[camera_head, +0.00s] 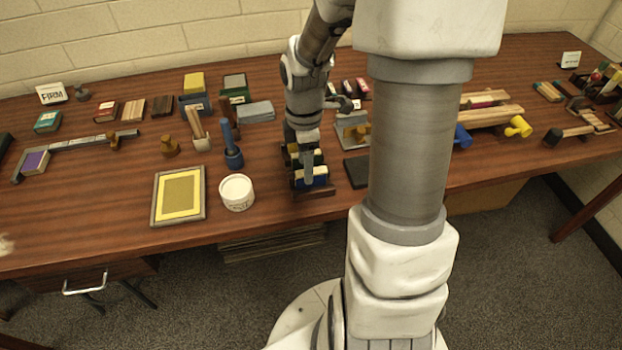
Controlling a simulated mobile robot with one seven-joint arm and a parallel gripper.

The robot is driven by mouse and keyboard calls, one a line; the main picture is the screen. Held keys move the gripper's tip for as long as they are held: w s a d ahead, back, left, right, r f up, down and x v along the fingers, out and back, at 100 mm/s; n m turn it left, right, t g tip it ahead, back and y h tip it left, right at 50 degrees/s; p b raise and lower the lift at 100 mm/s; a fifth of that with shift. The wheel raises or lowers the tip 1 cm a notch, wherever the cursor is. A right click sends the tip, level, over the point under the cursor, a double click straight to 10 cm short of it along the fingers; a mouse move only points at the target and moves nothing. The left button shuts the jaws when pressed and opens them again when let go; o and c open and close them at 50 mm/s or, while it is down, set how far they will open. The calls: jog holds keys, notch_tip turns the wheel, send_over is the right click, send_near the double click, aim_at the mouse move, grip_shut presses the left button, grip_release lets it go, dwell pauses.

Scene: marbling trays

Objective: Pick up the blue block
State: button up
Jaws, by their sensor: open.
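A small blue block (319,177) stands in a dark wooden rack (318,192) near the table's front edge, beside cream and dark pieces. My gripper (306,168) points down over this rack. One grey finger shows in front of the blue block and covers part of it; the other finger is hard to make out. The jaws are open. I cannot tell whether the finger touches the block or whether the block lies between the fingers.
A yellow framed tray (157,196), a white tub (237,193) and a blue-handled tool (230,148) stand left of the rack. A dark flat block (356,172) lies close on the right. My arm hides part of the table's middle. The table's front left is mostly clear.

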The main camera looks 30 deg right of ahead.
notch_tip(320, 180, down, 3)
jog(key=shift+a+f, duration=0.1)
jog(key=shift+f, duration=0.05)
grip_shut()
